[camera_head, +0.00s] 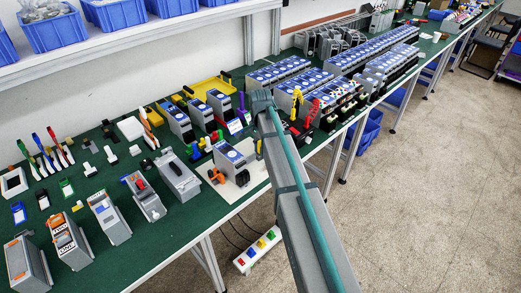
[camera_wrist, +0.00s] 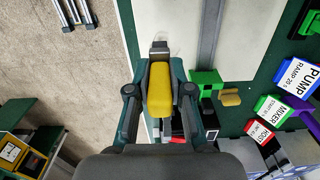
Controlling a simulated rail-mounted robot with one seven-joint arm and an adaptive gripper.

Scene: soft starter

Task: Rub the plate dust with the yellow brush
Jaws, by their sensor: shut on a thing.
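In the wrist view my gripper (camera_wrist: 160,95) is shut on the yellow brush (camera_wrist: 160,85), whose yellow body lies between the two dark fingers. A grey metallic end of the brush points up the picture, at the edge of a pale plate (camera_wrist: 240,45). Whether it touches the plate, I cannot tell. A grey rail runs along the plate. In the head view the plate (camera_head: 254,179) lies near the front edge of the green bench, and my arm hides most of the gripper there. No dust can be made out.
Beside the plate in the wrist view are a green block (camera_wrist: 207,78) and labelled signs, PUMP (camera_wrist: 300,75) and MIXER (camera_wrist: 272,108). Rows of devices (camera_head: 375,50) fill the bench behind; several modules (camera_head: 108,218) stand left.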

